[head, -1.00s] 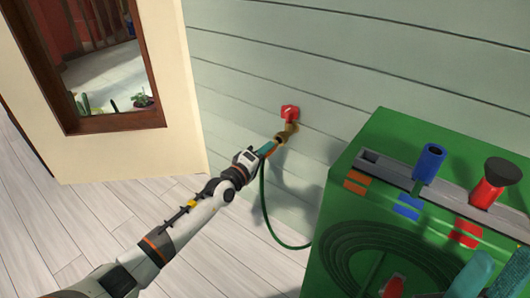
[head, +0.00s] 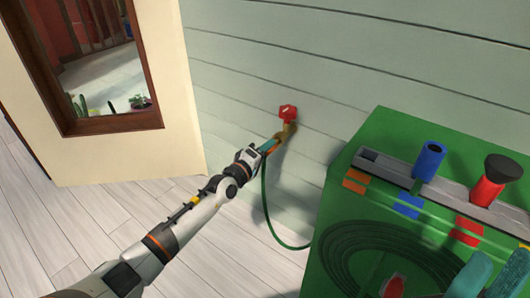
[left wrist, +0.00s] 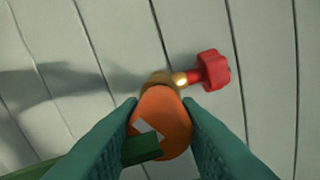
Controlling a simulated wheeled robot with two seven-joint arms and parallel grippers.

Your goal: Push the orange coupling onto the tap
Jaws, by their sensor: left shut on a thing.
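The tap has a red handle (head: 288,112) and a brass body on the pale wall; in the left wrist view its red handle (left wrist: 214,70) is right of the brass spout (left wrist: 163,78). My left gripper (head: 271,146) is shut on the orange coupling (left wrist: 160,118), with one teal finger on each side. The green hose (head: 264,200) hangs from the coupling. The coupling's far end meets the brass spout; I cannot tell how far it is on. My right gripper (head: 492,270) shows two teal fingers, apart and empty, at the lower right.
A green cabinet (head: 345,225) stands at the right, with a grey rail (head: 375,164) carrying a blue fitting (head: 429,160) and a red one with a black top (head: 492,185). A brown-framed window (head: 110,122) is at the left. The pale plank floor (head: 215,255) is clear.

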